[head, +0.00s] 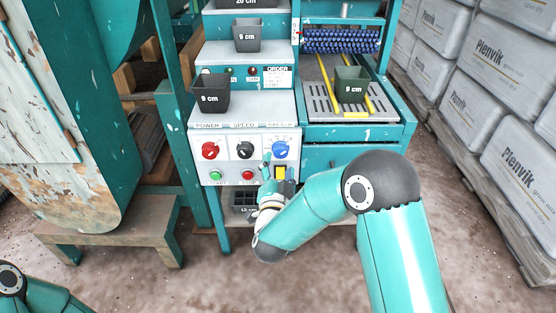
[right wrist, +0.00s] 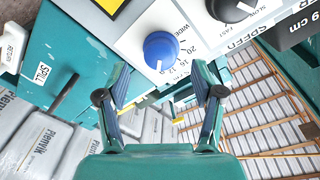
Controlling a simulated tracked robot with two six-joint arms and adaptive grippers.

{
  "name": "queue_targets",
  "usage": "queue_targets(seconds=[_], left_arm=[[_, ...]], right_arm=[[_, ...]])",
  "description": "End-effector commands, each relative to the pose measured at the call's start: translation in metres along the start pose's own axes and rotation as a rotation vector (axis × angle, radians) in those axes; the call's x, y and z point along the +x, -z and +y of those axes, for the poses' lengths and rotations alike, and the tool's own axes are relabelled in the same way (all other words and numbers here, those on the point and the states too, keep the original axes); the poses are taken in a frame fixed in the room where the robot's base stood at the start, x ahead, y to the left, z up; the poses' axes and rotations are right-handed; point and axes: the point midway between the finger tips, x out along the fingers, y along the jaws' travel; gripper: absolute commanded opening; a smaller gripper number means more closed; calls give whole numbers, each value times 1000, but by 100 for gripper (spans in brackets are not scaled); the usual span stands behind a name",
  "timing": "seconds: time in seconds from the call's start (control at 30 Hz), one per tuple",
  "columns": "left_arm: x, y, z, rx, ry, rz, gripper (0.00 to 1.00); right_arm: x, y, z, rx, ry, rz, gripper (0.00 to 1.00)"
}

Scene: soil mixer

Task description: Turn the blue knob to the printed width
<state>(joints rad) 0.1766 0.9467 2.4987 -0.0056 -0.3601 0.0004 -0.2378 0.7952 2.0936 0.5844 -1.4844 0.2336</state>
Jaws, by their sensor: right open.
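The blue knob (head: 280,150) is on the front of the white control panel (head: 231,130), at its right end. The knob also shows in the right wrist view (right wrist: 160,48), with a white mark on its lower edge and a scale beside it reading 12, 16 and 20. My right gripper (head: 277,171) is in front of the panel, just below the knob. In the right wrist view its fingers (right wrist: 160,75) are spread apart and empty, with the knob ahead between them. An ORDER card (head: 279,76) is on the step above; its small print is too small to read.
A red knob (head: 210,150) and a black knob (head: 245,150) sit left of the blue one. Below are a green button (head: 215,175), a red button (head: 248,175) and a yellow patch (head: 280,173). Pots stand on the machine. Stacked bags (head: 470,104) line the right.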

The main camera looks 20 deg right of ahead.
Motion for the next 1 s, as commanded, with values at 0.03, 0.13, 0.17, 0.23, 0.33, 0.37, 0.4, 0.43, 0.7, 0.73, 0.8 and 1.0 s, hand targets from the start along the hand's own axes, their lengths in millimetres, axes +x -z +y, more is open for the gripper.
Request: queue_targets(seconds=[0.03, 0.13, 0.17, 0.23, 0.33, 0.37, 0.4, 0.43, 0.7, 0.73, 0.8, 1.0], left_arm=[[2, 0, -1, 0, 0, 0, 40], [4, 0, -1, 0, 0, 0, 40], [4, 0, -1, 0, 0, 0, 40], [4, 0, -2, 0, 0, 0, 40], [5, 0, -2, 0, 0, 0, 40], [5, 0, -2, 0, 0, 0, 40], [5, 0, -2, 0, 0, 0, 40], [5, 0, -2, 0, 0, 0, 40], [4, 0, -2, 0, 0, 0, 40], [4, 0, -2, 0, 0, 0, 40], [4, 0, -2, 0, 0, 0, 40], [4, 0, -2, 0, 0, 0, 40]], right_arm=[[9, 0, 1, 2, -1, 3, 67], [22, 0, 1, 0, -1, 1, 67], [26, 0, 1, 1, 0, 2, 67], [31, 0, 1, 1, -1, 0, 67], [36, 0, 1, 0, 0, 0, 67], [37, 0, 1, -1, 0, 0, 67], [37, 0, 1, -1, 0, 0, 67], [38, 0, 1, -1, 0, -1, 67], [38, 0, 1, -1, -1, 0, 54], [37, 0, 1, -1, -1, 0, 49], [37, 0, 1, -1, -1, 0, 37], [37, 1, 1, 0, -1, 0, 7]])
